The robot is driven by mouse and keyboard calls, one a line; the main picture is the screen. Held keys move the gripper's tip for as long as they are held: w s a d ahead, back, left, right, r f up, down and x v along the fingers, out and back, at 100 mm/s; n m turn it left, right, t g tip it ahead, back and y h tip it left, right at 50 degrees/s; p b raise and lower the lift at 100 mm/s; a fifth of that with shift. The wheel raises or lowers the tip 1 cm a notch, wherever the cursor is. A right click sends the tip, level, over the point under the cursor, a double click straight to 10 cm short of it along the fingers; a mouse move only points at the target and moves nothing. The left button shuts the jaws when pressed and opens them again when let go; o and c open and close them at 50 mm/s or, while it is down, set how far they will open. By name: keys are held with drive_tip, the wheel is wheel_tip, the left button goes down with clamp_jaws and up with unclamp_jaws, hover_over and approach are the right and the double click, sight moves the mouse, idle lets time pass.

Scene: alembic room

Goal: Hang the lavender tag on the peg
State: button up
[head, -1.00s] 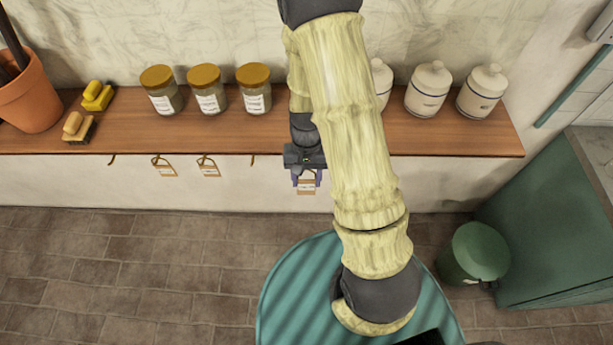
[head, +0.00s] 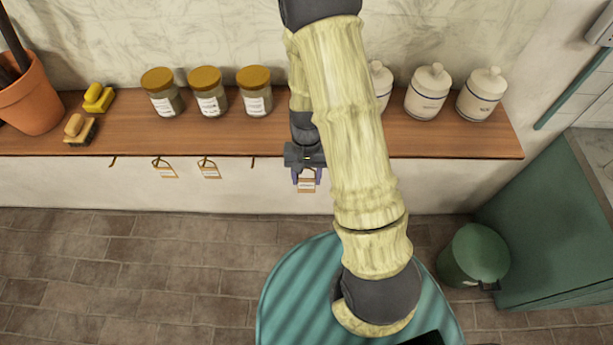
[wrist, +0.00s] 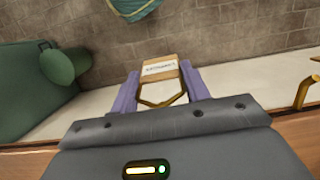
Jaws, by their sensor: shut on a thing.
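My gripper (head: 306,176) is shut on a small tan tag with a white label (head: 306,186), in front of the shelf's front edge. In the wrist view the tag (wrist: 159,69) sits between the two purple fingertips (wrist: 159,82), with its string loop hanging toward the palm. The label's writing is too small to read surely. An empty brass peg (head: 252,161) sticks out under the shelf edge, left of my gripper and apart from the tag. A brass peg also shows at the right of the wrist view (wrist: 303,93).
Two tags (head: 164,169) (head: 209,170) hang on pegs further left, and another bare peg (head: 113,161) is beyond them. The wooden shelf (head: 225,133) carries jars, canisters, brushes and a plant pot. A green bin (head: 475,254) stands at right.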

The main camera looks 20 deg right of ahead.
drive_tip(key=shift+w+d, duration=0.3)
drive_tip(key=shift+w, duration=0.6)
drive_tip(key=shift+w+d+f, duration=0.2)
drive_tip(key=shift+w+f, duration=0.4)
drive_tip(key=shift+f, duration=0.05)
idle(1.1)
idle(0.4)
drive_tip(key=o, duration=1)
drive_tip(key=b+v, duration=0.3)
drive_tip(key=v, duration=1.4)
drive_tip(key=shift+r, duration=0.2)
drive_tip(key=shift+w, duration=0.1)
